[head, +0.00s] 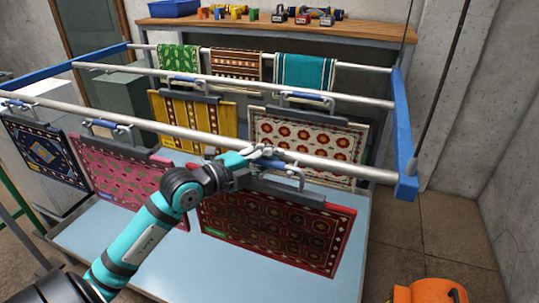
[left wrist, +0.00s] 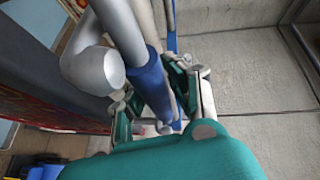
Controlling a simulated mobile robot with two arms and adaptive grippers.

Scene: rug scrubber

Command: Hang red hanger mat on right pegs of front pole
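The red hanger mat (head: 278,232), dark red with a patterned border, hangs down from a grey hanger bar below the right part of the front pole (head: 335,166). Its hanger's blue grip (left wrist: 152,84) lies between the fingers of my left gripper (head: 250,165), which looks shut on it. The left wrist view shows the gripper's teal pads (left wrist: 160,95) on both sides of the grip. Small pale pegs (head: 262,152) show on the pole by the gripper, partly hidden by it. I cannot tell whether the hanger rests on them. My right gripper is out of view.
A pink mat (head: 120,178) and a dark blue mat (head: 45,155) hang further left on the front pole. Yellow (head: 195,120) and cream (head: 310,142) mats hang on the pole behind. A blue end bar (head: 404,135) closes the rack at right. An orange object (head: 428,292) stands lower right.

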